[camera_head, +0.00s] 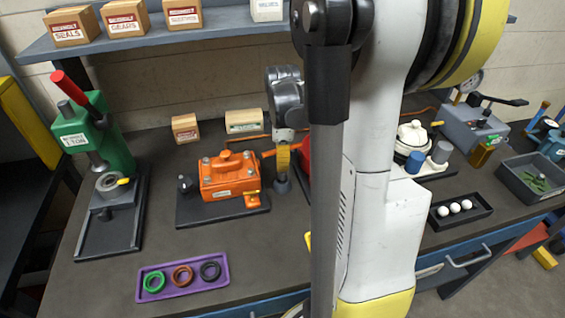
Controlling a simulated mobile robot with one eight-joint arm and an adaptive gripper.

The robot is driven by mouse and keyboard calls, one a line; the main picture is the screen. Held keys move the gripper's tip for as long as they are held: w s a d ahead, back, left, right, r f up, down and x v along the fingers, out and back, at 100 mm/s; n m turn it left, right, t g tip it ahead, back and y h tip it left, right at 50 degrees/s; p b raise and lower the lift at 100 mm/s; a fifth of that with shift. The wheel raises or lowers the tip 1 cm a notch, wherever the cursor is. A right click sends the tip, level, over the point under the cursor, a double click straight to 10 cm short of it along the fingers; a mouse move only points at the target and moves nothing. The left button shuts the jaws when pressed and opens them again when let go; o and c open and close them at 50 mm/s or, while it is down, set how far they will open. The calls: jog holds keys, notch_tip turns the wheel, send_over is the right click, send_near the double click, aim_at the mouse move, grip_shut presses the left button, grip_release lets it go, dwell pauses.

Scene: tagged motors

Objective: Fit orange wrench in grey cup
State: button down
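The wrist end of my arm hangs over the bench left of the big white arm link. My gripper (282,183) seems to be its lowest dark part, just right of the orange motor. The view is too small to show its fingers or anything held. A thin orange bar (237,137) behind the motor may be the orange wrench; I cannot tell for sure. A short orange piece (268,153) shows between the motor and my wrist. A grey cylinder (441,152), possibly the grey cup, stands beside a blue one at right. My arm hides the middle of the bench.
The orange motor (228,177) sits on a dark plate. A green press (95,140) stands at left, a purple tray (183,276) with rings in front. At right are a white pot (412,137), a black tray (471,221) with balls and a grey bin (525,190). Shelf boxes (127,18) stand above.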

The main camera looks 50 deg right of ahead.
aim_at(282, 173)
jog(key=shift+f+b, duration=1.5)
jog(key=shift+f, duration=0.4)
jog(key=c, duration=1.5)
grip_release()
jog(key=shift+c, duration=0.2)
jog(key=shift+r, duration=0.1)
notch_tip(282, 173, up, 6)
jog(key=p, duration=0.4)
jog(key=shift+p, duration=0.4)
notch_tip(282, 173, up, 12)
